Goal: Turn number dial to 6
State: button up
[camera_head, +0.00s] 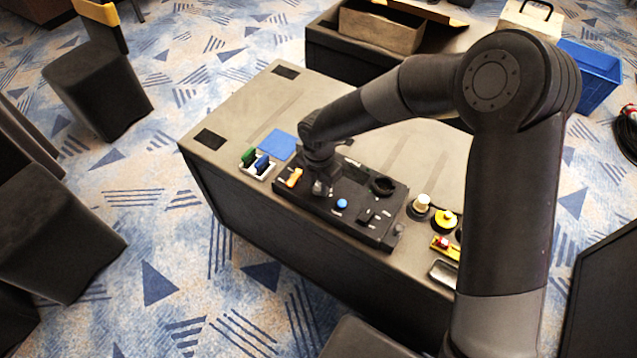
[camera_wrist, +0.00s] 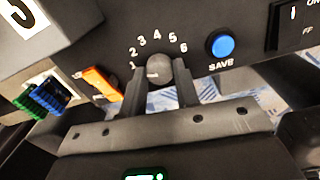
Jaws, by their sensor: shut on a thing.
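The number dial (camera_wrist: 160,67) is a small round grey knob on a black control panel (camera_head: 375,228). White numbers 1 to 6 arc around it in the wrist view, from 1 at the left to 6 at the right. A pale mark on the knob's lower left lies on the side of the 1. My gripper (camera_wrist: 160,84) has one finger on each side of the knob and is shut on it. In the head view my gripper (camera_head: 321,186) is down at the panel and hides most of the dial.
A blue SAVE button (camera_wrist: 220,45) sits just right of the dial, with a black switch (camera_wrist: 288,25) beyond it. An orange piece (camera_wrist: 102,83) lies to the left. Yellow and red controls (camera_head: 445,219) stand farther right on the grey table (camera_head: 250,110).

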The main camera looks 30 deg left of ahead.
jog(key=m, duration=0.7)
jog(key=shift+m, duration=0.4)
jog(key=m, duration=0.3)
jog(key=shift+m, duration=0.3)
jog(key=m, duration=0.3)
jog(key=shift+m, duration=0.4)
jog(key=m, duration=0.7)
jog(key=shift+w, duration=0.1)
jog(key=m, duration=0.3)
jog(key=shift+m, duration=2.3)
